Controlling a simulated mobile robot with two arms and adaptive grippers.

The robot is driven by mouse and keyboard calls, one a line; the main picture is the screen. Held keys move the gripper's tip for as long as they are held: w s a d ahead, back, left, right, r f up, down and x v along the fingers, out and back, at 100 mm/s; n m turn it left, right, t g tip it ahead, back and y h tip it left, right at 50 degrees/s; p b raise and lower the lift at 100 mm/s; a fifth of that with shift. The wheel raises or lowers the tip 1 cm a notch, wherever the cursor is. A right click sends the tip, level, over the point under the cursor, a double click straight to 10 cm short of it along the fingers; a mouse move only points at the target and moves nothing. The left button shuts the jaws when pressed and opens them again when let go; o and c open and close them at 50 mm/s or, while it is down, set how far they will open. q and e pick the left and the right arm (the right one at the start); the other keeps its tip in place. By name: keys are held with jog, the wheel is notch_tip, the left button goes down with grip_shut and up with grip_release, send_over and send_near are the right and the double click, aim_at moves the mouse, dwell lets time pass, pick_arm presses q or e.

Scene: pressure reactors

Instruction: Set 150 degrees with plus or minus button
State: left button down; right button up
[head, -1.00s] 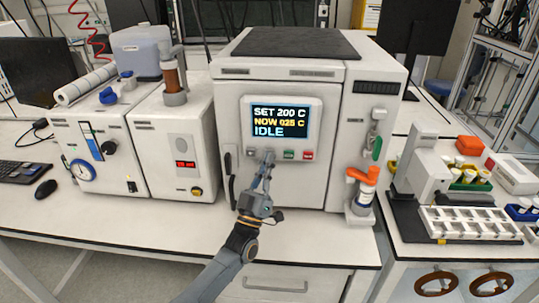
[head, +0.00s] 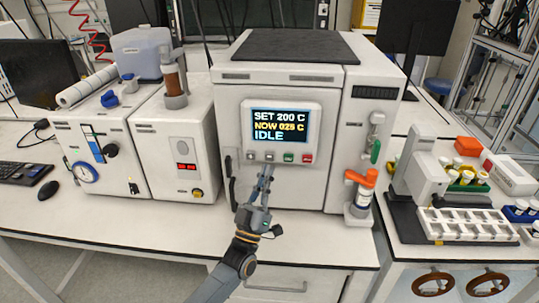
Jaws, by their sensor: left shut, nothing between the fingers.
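The reactor (head: 293,88) is a large white box on the bench. Its display (head: 279,125) reads SET 200 C, NOW 025 C and IDLE. Below the display is a row of small buttons: a pale left one (head: 251,155), another pale one (head: 269,157), a green one (head: 289,158) and a red one (head: 307,158). The plus and minus marks are too small to read. My left gripper (head: 267,168) is shut and empty, its tips just below the second pale button in the picture. Contact with the panel cannot be told. My right gripper is out of view.
An orange-handled valve (head: 361,180) stands at the reactor's front right. A white instrument with a red display (head: 186,165) stands to the left. A white rack (head: 470,222) sits at the right. Bare bench (head: 150,225) runs along the front.

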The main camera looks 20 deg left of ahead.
pick_arm(q)
jog(key=s, duration=0.1)
jog(key=s+d, duration=0.1)
jog(key=shift+s+p, duration=0.35)
jog(key=shift+p, duration=0.05)
dwell(1.6)
jog(key=s+m+g+h, duration=0.1)
jog(key=m+h, duration=0.2)
jog(key=m, duration=0.7)
jog(key=s+m+g+h, duration=0.1)
jog(key=m+g+h, duration=0.1)
jog(key=m, duration=0.8)
jog(key=s+m+g+h+p, duration=0.1)
jog(key=m+g+h, duration=0.1)
jog(key=m, duration=0.7)
jog(key=shift+s+d+r+m+h, duration=0.15)
jog(key=shift+s+d+m+h, duration=0.25)
jog(key=shift+h, duration=0.4)
